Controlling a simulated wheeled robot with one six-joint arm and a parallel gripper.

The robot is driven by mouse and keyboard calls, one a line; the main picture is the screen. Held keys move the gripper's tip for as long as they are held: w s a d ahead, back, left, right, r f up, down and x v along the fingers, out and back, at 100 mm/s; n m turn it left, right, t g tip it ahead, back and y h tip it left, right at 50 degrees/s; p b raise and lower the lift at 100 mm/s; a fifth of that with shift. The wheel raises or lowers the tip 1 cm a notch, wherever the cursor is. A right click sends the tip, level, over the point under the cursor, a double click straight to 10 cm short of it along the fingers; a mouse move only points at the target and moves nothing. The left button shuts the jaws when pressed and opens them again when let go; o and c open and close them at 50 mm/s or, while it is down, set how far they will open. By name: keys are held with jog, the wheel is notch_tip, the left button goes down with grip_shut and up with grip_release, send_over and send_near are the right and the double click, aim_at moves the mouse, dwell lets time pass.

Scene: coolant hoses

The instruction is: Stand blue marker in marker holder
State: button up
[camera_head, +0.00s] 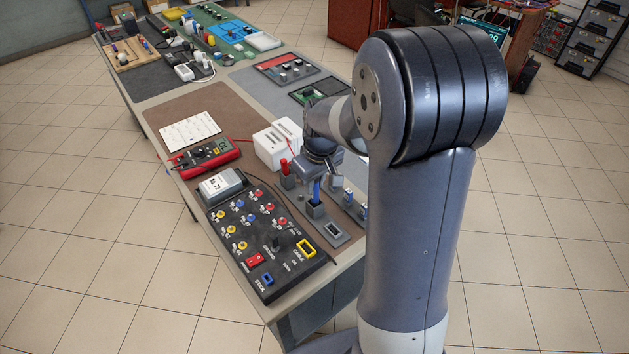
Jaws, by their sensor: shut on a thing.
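The blue marker (317,190) is upright below my gripper (318,179), which is shut on its upper part. The marker's lower end meets the opening of the middle socket of the grey marker holder (316,210); I cannot tell how deep it sits. The holder is a strip with square sockets along the right side of the black panel. A red marker (284,166) stands in its far socket. The near socket (333,230) looks empty. My arm covers part of the bench to the right of the holder.
A black panel (262,240) with coloured sockets lies left of the holder. A grey meter box (222,186), a red multimeter (203,156) and a white box (278,143) stand beyond. Small blue-and-grey parts (349,197) stand close on the right.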

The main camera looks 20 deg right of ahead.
jog(key=shift+f, duration=0.2)
jog(key=shift+f+b, duration=0.75)
jog(key=shift+f, duration=0.15)
jog(key=o, duration=1.2)
jog(key=shift+s+d+r+p, duration=0.1)
jog(key=shift+s+r+p, duration=0.1)
jog(key=shift+r+p, duration=1.6)
jog(key=shift+s+d+r+p, duration=0.15)
jog(key=shift+r+p, duration=1)
jog(key=shift+r, duration=1.1)
jog(key=shift+a+f, duration=0.1)
